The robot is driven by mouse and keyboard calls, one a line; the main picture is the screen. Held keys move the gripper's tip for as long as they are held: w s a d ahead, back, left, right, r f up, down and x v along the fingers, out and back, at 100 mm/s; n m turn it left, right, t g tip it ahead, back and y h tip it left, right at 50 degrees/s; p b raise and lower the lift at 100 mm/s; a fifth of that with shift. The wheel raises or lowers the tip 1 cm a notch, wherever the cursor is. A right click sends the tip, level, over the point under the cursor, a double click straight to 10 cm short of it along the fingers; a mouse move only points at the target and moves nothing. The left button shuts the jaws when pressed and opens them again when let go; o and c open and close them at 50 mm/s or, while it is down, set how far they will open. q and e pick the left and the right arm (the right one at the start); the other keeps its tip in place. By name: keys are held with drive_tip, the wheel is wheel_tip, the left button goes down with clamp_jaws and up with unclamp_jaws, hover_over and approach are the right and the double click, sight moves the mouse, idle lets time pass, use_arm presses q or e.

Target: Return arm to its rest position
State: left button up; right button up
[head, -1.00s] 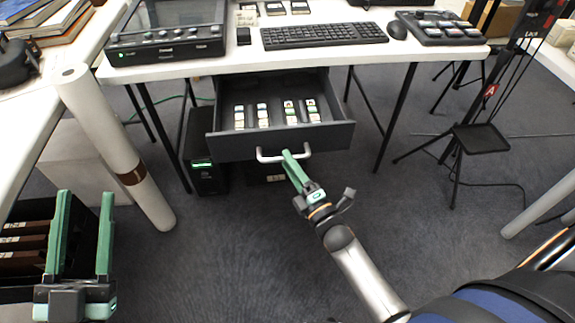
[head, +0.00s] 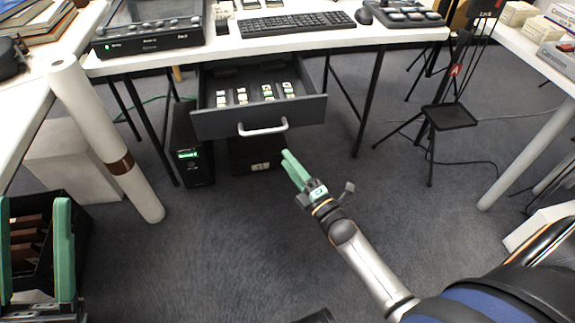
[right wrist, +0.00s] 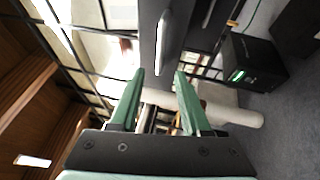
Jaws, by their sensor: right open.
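My right gripper (head: 294,168) is open and empty in the head view. It is below and right of the drawer's pale handle (head: 263,127), apart from it. The right wrist view shows its two green fingers (right wrist: 158,90) spread with nothing between them. The drawer (head: 258,120) is pulled out under the desk and holds several small labelled items. My left gripper (head: 35,240) shows at the lower left with its green fingers spread, in front of a black box. Its lower part is cut off by the picture's edge.
A white desk (head: 270,45) with a keyboard (head: 297,22) stands above the drawer. A long pale roll (head: 105,140) leans at the left. A black computer case (head: 192,145) stands left of the drawer. A stand with a small tray (head: 449,117) is at the right. The carpet between is clear.

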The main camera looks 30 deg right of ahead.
use_arm(q)
drive_tip(key=shift+s+r+m, duration=0.2)
drive_tip(key=shift+s+m, duration=0.1)
drive_tip(key=shift+s, duration=0.2)
use_arm(e)
drive_tip(key=shift+s, duration=0.3)
use_arm(q)
drive_tip(key=shift+w, duration=0.1)
